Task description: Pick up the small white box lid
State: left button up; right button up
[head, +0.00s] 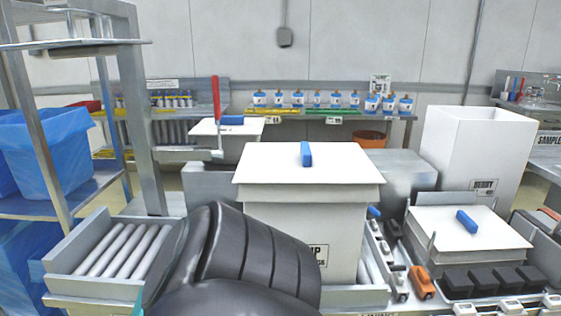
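Three white lids with blue handles show in the head view. One white lid (275,160) lies flat on the tall white box (275,225) in the centre. Another white lid (440,226) lies at the right among the fixtures, its blue handle (467,221) on top. A third white lid (205,128) is farther back at the left, partly behind a red-handled lever. I cannot tell for certain which is the small box lid. A black link of my arm fills the lower middle and covers part of the central box. Neither gripper is in view.
A tall open white box (472,150) stands behind the right lid. Black blocks (490,281) and an orange clamp (421,282) sit in front of that lid. A roller conveyor (120,250) is at left, beside a metal rack with blue bins (55,150). Bottles (315,98) line the back bench.

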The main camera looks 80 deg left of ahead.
aim_at(303, 171)
jog(key=u, duration=1.55)
